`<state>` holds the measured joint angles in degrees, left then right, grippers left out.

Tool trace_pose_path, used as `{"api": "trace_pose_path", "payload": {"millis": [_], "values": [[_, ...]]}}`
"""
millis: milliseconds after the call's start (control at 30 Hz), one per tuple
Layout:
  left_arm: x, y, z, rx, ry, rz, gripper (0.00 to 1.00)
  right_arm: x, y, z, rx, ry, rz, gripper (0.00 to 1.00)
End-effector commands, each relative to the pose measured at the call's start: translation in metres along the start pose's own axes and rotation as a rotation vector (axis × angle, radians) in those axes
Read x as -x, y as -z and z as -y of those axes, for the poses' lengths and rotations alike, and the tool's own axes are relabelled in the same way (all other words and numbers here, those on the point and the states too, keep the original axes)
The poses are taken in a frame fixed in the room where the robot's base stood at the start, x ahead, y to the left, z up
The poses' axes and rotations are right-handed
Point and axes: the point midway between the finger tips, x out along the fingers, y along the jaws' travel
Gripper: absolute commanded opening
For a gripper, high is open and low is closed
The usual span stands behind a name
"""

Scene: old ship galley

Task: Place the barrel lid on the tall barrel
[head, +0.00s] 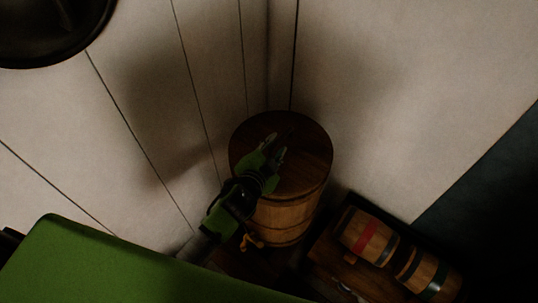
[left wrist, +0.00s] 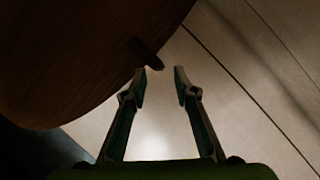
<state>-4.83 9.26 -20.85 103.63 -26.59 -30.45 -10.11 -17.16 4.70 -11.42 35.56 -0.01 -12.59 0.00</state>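The tall barrel (head: 285,217) stands upright in the corner, with light wood staves. The dark round barrel lid (head: 306,165) lies on its top and looks level and roughly centred. In the left wrist view the lid (left wrist: 70,55) fills the upper left, with a short dark handle (left wrist: 146,53) near its edge. My left gripper (head: 277,147) is above the lid in the head view. In the left wrist view its fingers (left wrist: 160,73) are apart with nothing between them, the handle just beyond the tips. My right gripper is not in view.
A small barrel with a red band (head: 368,236) and another small barrel with dark bands (head: 427,275) lie at the lower right. A tap (head: 251,242) sticks out low on the tall barrel. Pale plank walls close in behind and left. A dark round object (head: 50,30) hangs at the upper left.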

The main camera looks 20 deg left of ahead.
Motion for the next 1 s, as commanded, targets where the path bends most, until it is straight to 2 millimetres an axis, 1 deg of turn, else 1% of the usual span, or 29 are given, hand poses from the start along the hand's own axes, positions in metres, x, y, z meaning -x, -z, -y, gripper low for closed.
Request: {"api": "trace_pose_path", "payload": {"millis": [33,200,300,400,533,1000], "values": [[0.011,-0.001,-0.001,0.001,-0.002,0.001,0.27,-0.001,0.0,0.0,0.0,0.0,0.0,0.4],[0.042,-0.001,-0.001,0.0,-0.001,0.001,0.27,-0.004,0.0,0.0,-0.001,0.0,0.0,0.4],[0.054,-0.001,-0.001,0.0,0.0,0.0,0.27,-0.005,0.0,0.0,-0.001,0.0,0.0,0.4],[0.061,0.0,0.0,0.0,0.001,0.0,0.27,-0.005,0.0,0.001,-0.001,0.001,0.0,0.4],[0.065,0.0,0.0,0.0,0.001,0.001,0.27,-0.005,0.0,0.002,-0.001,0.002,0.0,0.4],[0.064,0.0,0.001,0.0,0.001,0.0,0.27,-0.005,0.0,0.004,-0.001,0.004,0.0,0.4]]}}
